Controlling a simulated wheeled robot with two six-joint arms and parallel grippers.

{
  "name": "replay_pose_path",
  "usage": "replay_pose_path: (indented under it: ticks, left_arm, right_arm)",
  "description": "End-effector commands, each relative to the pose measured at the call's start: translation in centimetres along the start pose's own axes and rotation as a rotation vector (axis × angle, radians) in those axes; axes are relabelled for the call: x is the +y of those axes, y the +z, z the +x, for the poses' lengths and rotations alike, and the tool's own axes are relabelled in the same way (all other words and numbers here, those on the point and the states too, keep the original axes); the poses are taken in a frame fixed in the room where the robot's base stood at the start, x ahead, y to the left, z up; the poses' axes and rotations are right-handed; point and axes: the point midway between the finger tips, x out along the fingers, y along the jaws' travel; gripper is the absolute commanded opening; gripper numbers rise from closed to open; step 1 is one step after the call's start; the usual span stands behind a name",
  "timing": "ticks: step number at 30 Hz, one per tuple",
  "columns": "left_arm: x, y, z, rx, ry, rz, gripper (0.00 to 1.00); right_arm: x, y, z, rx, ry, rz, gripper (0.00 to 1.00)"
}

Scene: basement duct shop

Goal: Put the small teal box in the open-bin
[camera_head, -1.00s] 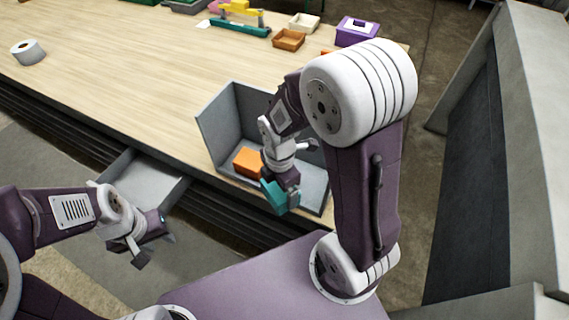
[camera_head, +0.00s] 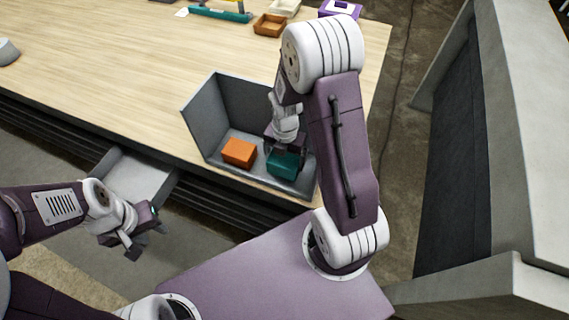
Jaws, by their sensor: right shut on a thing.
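The small teal box (camera_head: 284,165) is in the camera_head view, inside the grey open-bin (camera_head: 205,115) at the table's front edge. My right gripper (camera_head: 285,150) is shut on the teal box from above, its fingers at the box's sides. I cannot tell whether the box touches the bin floor. An orange box (camera_head: 239,152) lies in the bin just left of the teal box. My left gripper (camera_head: 143,240) is empty, low at the left, in front of an open drawer; its jaw gap is not clear.
The open drawer (camera_head: 135,178) juts out below the table edge at the left. At the back stand a brown tray (camera_head: 269,25), a teal thing (camera_head: 220,14) and a purple box (camera_head: 340,9).

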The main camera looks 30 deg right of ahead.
Motion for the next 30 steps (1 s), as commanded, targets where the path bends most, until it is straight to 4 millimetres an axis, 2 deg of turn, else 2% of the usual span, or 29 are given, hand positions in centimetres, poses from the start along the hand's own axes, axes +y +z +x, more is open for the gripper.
replay_pose_path:
  ticks: [5, 9, 12, 23, 24, 25, 30]
  left_arm:
    - [0.0, 0.0, 0.0, 0.0, 0.0, 0.0, 0.36]
    - [0.0, 0.0, 0.0, 0.0, 0.0, 0.0, 0.36]
    - [0.0, 0.0, 0.0, 0.0, 0.0, 0.0, 0.36]
    - [0.0, 0.0, 0.3, 0.0, 0.0, 0.0, 0.36]
    - [0.0, 0.0, 0.3, 0.0, 0.0, 0.0, 0.36]
    - [0.0, 0.0, 0.2, 0.0, 0.0, 0.0, 0.36]
    - [0.0, 0.0, 0.2, 0.0, 0.0, 0.0, 0.36]
  right_arm:
    - [0.0, 0.3, 0.5, 0.001, -0.001, 0.001, 0.33]
    - [-0.1, 0.2, 3.0, 0.003, -0.003, 0.001, 0.33]
    - [0.0, 0.2, 4.1, 0.001, -0.001, 0.001, 0.33]
    - [0.0, 0.2, 4.6, 0.0, 0.0, 0.001, 0.33]
    - [0.0, 0.2, 4.6, 0.0, 0.0, 0.001, 0.96]
    - [0.0, 0.2, 4.5, 0.0, 0.0, 0.001, 1.0]
    - [0.0, 0.2, 4.5, 0.0, 0.0, 0.001, 1.0]
